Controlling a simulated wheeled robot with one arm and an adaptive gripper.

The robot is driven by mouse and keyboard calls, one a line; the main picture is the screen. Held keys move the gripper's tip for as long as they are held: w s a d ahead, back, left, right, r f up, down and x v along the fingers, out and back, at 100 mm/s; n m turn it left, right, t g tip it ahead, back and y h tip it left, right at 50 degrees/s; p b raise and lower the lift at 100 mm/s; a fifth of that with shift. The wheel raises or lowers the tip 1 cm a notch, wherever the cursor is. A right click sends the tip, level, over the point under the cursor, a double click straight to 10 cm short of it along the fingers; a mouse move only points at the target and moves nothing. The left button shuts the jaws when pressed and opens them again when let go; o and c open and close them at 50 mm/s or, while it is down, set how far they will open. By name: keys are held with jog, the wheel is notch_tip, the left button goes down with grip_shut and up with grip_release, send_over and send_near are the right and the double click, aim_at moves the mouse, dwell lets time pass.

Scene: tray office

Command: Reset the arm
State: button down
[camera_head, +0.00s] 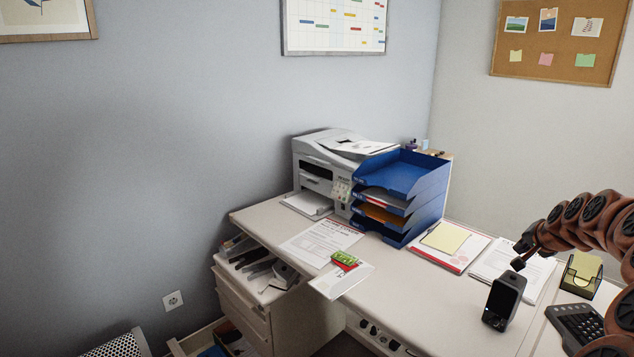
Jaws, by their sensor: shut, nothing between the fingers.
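My arm comes in from the right edge, bent in an arch of reddish-brown links. My gripper (521,256) is dark and small in the picture, at the left end of the arm, above the right part of the desk. Its fingers are shut and hold nothing. It hangs just above and behind a black phone-like device (503,301) standing on the desk, over printed sheets. The gap between the gripper and the device is hard to judge.
The desk (405,290) bears a printer (312,165), a blue tray stack (430,190), papers, a yellow note holder (583,272) and a black keypad (577,326). A green-and-red item (345,260) lies on paper at the front edge.

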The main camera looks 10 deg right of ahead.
jog(key=s+a+r+n+g+y+p, duration=0.1)
jog(key=s+a+n, duration=0.1)
jog(key=a, duration=0.8)
jog(key=s+a+r+n+g+y+p, duration=0.1)
jog(key=s+a+n+y, duration=0.15)
jog(key=a, duration=0.75)
jog(key=s+a+r+n+g+y+p, duration=0.1)
jog(key=s+a+r+n, duration=0.15)
jog(key=a, duration=0.85)
jog(key=s+a+f+n+g+p, duration=0.2)
jog(key=s+a+n+g, duration=0.2)
jog(key=s+a, duration=0.75)
jog(key=s+f+n+g+h+p, duration=0.1)
jog(key=s+g+p, duration=0.1)
jog(key=s, duration=1.7)
jog(key=shift+s+a+n+g, duration=0.4)
jog(key=shift+g, duration=0.3)
jog(key=shift+d+h, duration=0.1)
jog(key=shift+h, duration=0.15)
